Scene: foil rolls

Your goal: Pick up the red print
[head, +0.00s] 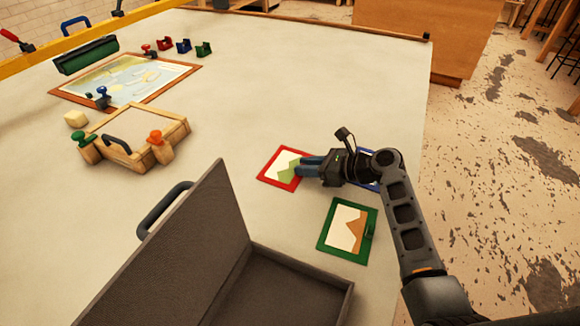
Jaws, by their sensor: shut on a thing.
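The red print (271,171) is a red-bordered rectangle with a pale and green picture. It lies at the middle of the pale table, and whether it is lifted at all I cannot tell. My gripper (303,168) reaches over its right side from the right. The blue fingers are shut on the print near its right edge and hide part of that edge. A green print (326,242) with a pale and brown picture lies below my gripper. A blue print (370,157) is mostly hidden behind my gripper and arm.
An open grey case (297,283) stands at the front, its raised lid (165,262) to the left. A wooden frame with knobs (150,150) and a framed map (125,80) are at the left. Small coloured stamps (183,46) stand behind. The table's far middle is clear.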

